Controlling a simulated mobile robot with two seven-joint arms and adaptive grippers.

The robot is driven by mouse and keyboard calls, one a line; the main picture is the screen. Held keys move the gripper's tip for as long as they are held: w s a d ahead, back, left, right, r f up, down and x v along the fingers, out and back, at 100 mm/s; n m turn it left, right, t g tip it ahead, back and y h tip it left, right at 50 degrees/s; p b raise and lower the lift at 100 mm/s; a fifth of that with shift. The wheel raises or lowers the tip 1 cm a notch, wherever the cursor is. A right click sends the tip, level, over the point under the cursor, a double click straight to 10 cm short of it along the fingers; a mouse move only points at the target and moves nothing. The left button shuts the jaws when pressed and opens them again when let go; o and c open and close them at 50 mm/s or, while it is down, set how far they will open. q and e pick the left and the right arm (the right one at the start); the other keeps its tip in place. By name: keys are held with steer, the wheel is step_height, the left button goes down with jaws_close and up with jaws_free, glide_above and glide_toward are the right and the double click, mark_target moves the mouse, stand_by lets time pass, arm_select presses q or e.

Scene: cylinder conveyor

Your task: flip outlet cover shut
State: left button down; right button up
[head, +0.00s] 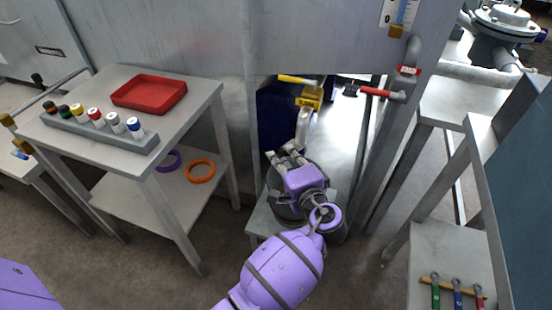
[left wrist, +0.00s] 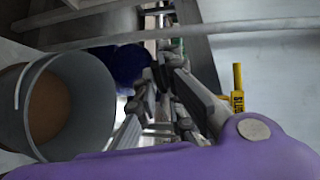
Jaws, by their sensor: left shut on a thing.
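My left gripper (head: 283,158) reaches in from below in the head view, in front of the doorway in the grey wall and below a pale curved spout (head: 304,130). Above the spout is a yellow labelled block (head: 309,97) with a yellow lever (head: 294,79). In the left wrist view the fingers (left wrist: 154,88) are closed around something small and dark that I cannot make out. I cannot clearly tell the outlet cover apart from the parts around the fingertips. The yellow labelled part also shows in the left wrist view (left wrist: 238,100), right of the fingers. My right gripper is out of view.
A grey round container (left wrist: 80,105), brown inside, is close left of the fingers. It stands on a low stand (head: 262,222). A red-handled valve (head: 375,92) is right of the spout. A table (head: 185,95) with a red tray (head: 150,107) stands left.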

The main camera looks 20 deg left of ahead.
arm_select(q)
steer(key=shift+w+d+n+g+y+b, duration=0.15)
steer(key=shift+d+n+g+y+b, duration=0.75)
steer(key=shift+n+g+y, duration=0.25)
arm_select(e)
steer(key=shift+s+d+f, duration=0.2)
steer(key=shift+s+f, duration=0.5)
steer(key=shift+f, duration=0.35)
arm_select(q)
steer(key=c, duration=1.9)
jaws_free()
steer(key=shift+o, duration=0.2)
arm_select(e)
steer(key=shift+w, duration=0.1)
arm_select(q)
steer(key=v, duration=1.2)
